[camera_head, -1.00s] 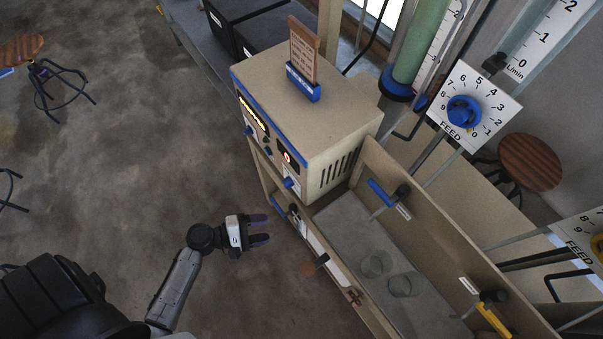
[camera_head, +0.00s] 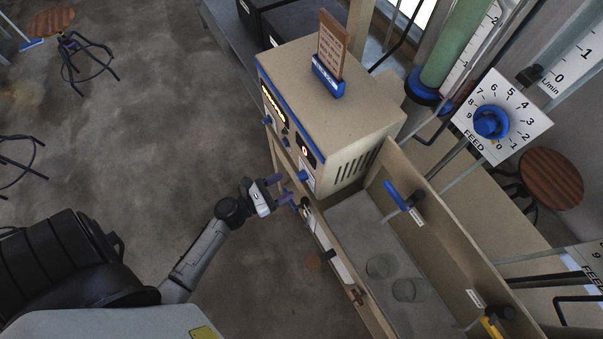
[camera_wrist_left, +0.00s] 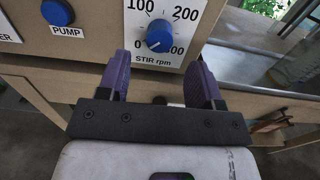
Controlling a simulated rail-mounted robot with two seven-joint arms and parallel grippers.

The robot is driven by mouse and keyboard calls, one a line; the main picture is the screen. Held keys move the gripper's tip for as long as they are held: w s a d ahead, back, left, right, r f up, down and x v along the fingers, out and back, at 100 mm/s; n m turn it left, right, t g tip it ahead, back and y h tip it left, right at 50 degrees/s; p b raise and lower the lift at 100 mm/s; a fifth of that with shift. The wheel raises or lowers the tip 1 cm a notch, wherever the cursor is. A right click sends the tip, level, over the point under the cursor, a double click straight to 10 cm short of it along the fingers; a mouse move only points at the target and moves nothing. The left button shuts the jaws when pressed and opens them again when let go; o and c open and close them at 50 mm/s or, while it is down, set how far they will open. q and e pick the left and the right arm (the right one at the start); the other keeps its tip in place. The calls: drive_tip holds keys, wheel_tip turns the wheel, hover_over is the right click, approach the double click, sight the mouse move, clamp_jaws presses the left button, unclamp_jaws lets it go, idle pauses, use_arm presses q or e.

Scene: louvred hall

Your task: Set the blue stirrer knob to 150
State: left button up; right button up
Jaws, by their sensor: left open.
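The blue stirrer knob (camera_wrist_left: 159,35) sits on a white dial plate marked "STIR rpm" in the left wrist view, with 100 and 200 above it and 0 at lower left. A small pale mark on the knob seems to face lower left, near 0. In the head view the knob (camera_head: 303,175) is on the front of the beige unit (camera_head: 345,85). My left gripper (camera_head: 280,189) is open and empty in front of the panel. In the left wrist view its purple fingers (camera_wrist_left: 160,72) stand apart below and either side of the knob, not touching it. My right gripper is not in view.
A blue PUMP knob (camera_wrist_left: 57,12) is left of the dial. A beige trough (camera_head: 350,210) holding glass beakers (camera_head: 381,266) lies right of my gripper. Blue-handled FEED dial (camera_head: 490,122) stands at right.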

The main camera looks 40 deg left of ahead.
sight(302, 176)
use_arm(q)
drive_tip(key=x, duration=0.5)
drive_tip(key=shift+w+d, duration=0.1)
drive_tip(key=shift+w, duration=0.2)
drive_tip(key=shift+c, duration=0.3)
clamp_jaws()
idle(0.5)
